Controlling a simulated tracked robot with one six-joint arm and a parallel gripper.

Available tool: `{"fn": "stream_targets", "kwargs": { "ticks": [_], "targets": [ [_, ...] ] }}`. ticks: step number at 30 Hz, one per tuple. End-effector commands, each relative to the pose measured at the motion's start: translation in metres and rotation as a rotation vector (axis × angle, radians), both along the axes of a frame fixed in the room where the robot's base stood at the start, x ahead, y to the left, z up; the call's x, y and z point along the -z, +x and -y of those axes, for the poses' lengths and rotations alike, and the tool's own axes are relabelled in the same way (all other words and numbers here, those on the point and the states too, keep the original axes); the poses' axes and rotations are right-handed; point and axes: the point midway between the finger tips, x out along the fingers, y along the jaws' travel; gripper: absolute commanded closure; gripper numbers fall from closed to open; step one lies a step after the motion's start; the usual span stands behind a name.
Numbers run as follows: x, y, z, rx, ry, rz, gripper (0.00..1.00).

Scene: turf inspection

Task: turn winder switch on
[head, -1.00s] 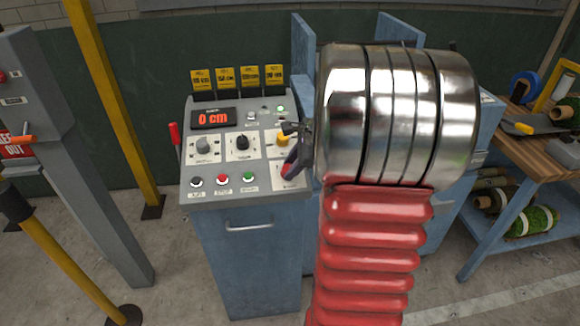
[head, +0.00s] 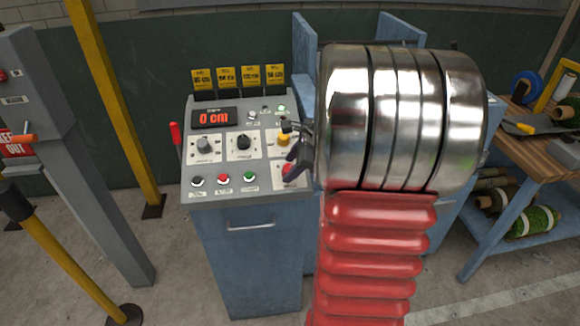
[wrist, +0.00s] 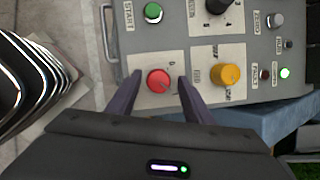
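The control panel (head: 262,187) has several knobs and buttons. A red rotary knob (wrist: 158,80) sits on a white plate at the panel's lower right; it also shows in the head view (head: 288,168). Its small lettering is too blurred to read, so I cannot tell whether it is the winder switch. My gripper (wrist: 160,76) is open, with one finger on each side of the red knob in the wrist view. I cannot tell whether they touch it. In the head view my gripper (head: 288,150) reaches in from the right, partly covering the panel's right edge.
A yellow knob (wrist: 228,75) stands close beside the right finger. Black (head: 243,143) and grey (head: 205,145) knobs sit left of it. Push buttons line the front, including green (wrist: 153,12). The display (head: 213,118) reads 0 cm. A green lamp (wrist: 285,73) is lit.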

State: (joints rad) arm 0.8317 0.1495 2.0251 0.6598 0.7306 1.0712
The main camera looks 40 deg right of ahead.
Motion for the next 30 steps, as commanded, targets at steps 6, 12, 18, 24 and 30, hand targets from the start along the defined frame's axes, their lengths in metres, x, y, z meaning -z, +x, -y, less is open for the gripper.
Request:
{"fn": "stream_targets", "kwargs": {
  "ticks": [6,12,18,24,30],
  "targets": [
    [0.001,-0.001,0.000,0.000,0.001,-0.002,0.52],
    [-0.005,-0.004,0.001,0.001,-0.001,0.000,0.52],
    [-0.026,-0.017,0.003,0.001,-0.004,0.000,0.52],
    [-0.057,-0.034,0.004,0.001,-0.003,0.000,0.52],
    [-0.087,-0.052,0.006,0.002,-0.003,0.001,0.52]
  ]
}}
